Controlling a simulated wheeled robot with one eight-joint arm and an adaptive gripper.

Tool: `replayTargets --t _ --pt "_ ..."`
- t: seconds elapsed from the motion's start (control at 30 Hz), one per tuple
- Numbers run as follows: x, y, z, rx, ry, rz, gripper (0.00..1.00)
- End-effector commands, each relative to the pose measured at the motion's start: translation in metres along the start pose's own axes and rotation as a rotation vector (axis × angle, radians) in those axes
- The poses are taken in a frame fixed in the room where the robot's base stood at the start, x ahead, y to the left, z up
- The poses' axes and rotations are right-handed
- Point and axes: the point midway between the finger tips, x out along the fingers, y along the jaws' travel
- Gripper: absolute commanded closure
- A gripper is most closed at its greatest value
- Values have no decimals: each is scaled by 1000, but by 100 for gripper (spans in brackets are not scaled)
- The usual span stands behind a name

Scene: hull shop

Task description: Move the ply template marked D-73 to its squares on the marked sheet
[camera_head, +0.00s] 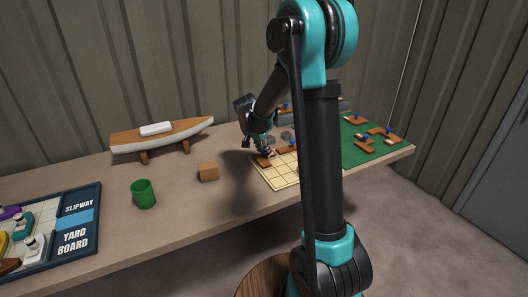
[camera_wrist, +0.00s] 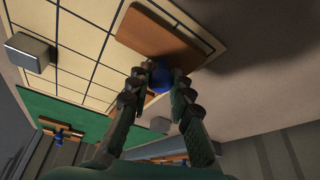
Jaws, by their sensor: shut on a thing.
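The marked sheet (camera_head: 280,179), pale with a dark grid, lies on the bench, partly hidden by my arm. My gripper (camera_head: 264,152) is low over its far left corner, with a brown ply template (camera_head: 262,162) under it. In the wrist view, my gripper (camera_wrist: 158,82) is shut on the blue knob (camera_wrist: 160,76) of a brown ply template (camera_wrist: 160,32), which lies along the edge of the sheet (camera_wrist: 85,45). I cannot tell whether it touches the sheet. No D-73 marking is readable. Another template (camera_head: 287,148) with a blue knob is near the sheet's far edge.
A green mat (camera_head: 357,155) with several ply templates lies to the right. Grey blocks (camera_head: 272,135) stand behind the sheet. Bench between cube and sheet is clear.

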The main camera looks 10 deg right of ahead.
Motion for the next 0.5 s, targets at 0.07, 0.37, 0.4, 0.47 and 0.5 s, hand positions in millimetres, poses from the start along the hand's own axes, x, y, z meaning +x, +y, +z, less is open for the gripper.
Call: replayTargets --t 0.07,0.37,0.4,0.47,0.5 --pt "1 0 0 0 0 0 100" --pt "3 0 1 0 0 0 77" --pt "3 0 1 0 0 0 72" --pt "3 0 1 0 0 0 65" --pt "3 0 1 0 0 0 60"
